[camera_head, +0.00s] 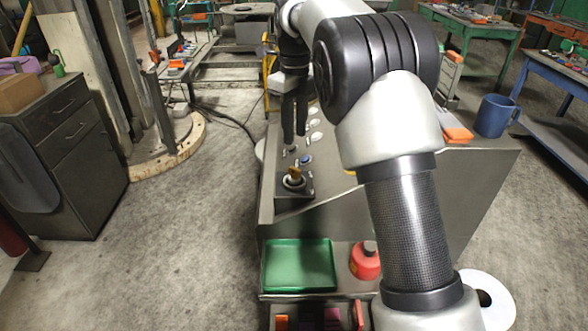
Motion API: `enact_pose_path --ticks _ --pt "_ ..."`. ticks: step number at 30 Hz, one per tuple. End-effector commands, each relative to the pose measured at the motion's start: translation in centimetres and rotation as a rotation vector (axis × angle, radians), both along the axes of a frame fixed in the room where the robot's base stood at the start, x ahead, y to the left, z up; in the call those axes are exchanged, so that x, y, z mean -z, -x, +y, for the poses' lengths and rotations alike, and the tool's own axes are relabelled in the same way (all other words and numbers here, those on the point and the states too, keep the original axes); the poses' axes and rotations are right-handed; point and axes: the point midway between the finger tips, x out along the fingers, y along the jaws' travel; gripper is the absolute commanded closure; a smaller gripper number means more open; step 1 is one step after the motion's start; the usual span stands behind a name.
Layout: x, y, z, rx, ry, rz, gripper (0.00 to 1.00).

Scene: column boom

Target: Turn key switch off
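A control with a yellow-brass top (294,174) stands on a dark square plate at the near left of the grey console (345,205). It looks like the key switch, but the view is too small to read its setting. My gripper (294,138) points down over the console's left side, just beyond this control in the picture and apart from it. Its two dark fingers look close together. Whether a gap is left between the tips is not clear. I see nothing held in it. My arm hides much of the console's middle and right.
Beside the control are a blue button (306,159) and several pale round buttons (315,136). A blue mug (496,115) stands at the console's right. Below are a green tray (299,265) and a red container (365,261). Open floor (190,235) lies left, before a dark cabinet (65,150).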

Motion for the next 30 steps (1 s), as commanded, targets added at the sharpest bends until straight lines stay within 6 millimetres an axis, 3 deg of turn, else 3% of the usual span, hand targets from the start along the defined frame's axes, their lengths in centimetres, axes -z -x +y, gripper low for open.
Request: enact_pose_path --ticks 1,9,15,21,30 --pt "1.5 0.1 -0.1 0.0 0.001 0.003 0.72" --pt "7.3 0.1 -0.1 0.0 0.0 0.003 0.72" --pt "10.5 0.1 0.0 -0.001 -0.001 0.002 0.72" --pt "12.0 0.0 0.0 -0.001 -0.001 -0.001 0.72" --pt "12.1 0.0 0.0 -0.001 0.0 -0.001 0.72"
